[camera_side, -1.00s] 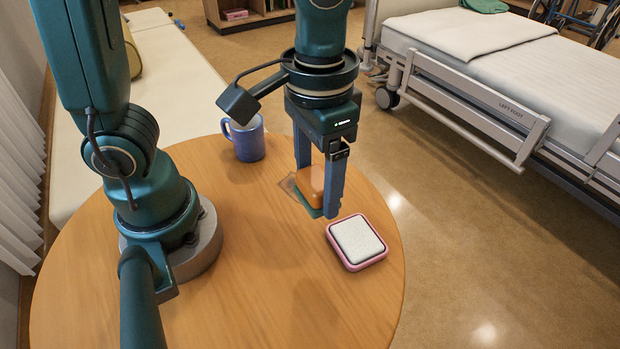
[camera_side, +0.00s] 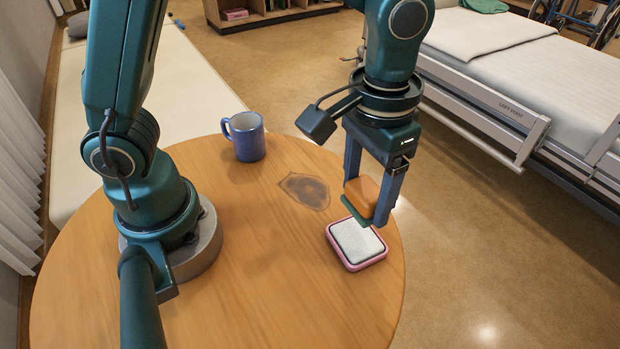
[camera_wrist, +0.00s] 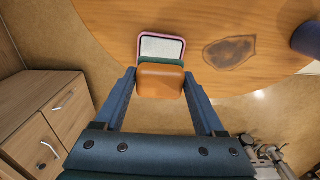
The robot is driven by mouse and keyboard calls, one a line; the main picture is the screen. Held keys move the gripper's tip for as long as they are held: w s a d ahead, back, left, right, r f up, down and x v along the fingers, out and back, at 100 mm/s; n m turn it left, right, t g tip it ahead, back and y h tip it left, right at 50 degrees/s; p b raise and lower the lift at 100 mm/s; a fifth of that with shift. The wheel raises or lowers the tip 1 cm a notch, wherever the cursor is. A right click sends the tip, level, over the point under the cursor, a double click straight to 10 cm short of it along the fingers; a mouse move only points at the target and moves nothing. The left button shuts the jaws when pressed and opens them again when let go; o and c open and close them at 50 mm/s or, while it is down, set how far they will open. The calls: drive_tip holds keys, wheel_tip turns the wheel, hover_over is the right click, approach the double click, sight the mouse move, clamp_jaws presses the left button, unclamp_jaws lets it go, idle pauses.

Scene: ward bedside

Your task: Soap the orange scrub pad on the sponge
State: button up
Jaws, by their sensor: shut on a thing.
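An orange scrub pad (camera_side: 362,195) with a green underside is held between the two blue fingers of my gripper (camera_side: 372,200). In the wrist view the pad (camera_wrist: 161,82) sits between the fingertips, its orange back toward the camera. A white sponge (camera_side: 357,239) lies in a pink-rimmed tray (camera_side: 349,266) near the table's right edge. The held pad is above the far side of the sponge, and I cannot tell the exact gap. In the wrist view the sponge (camera_wrist: 162,47) shows just beyond the pad, partly hidden by it.
A dark brown stain (camera_side: 305,190) marks the round wooden table (camera_side: 260,290) left of the pad. A blue mug (camera_side: 246,137) stands at the table's far edge. A bed with a rail (camera_side: 480,105) is beyond, at the right. The table's front middle is clear.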

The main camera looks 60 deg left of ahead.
sight(357, 236)
drive_tip(key=shift+f, duration=2.85)
drive_tip(key=shift+f, duration=0.5)
drive_tip(key=shift+r, duration=0.15)
drive_tip(key=shift+r, duration=3.4)
drive_tip(key=shift+w+a, duration=0.15)
drive_tip(key=shift+a, duration=0.2)
drive_tip(key=a+r, duration=0.3)
drive_tip(key=a, duration=0.4)
drive_tip(key=a+r, duration=0.4)
drive_tip(key=a, duration=0.3)
drive_tip(key=shift+w+r+n, duration=0.25)
drive_tip(key=shift+w+n, duration=0.05)
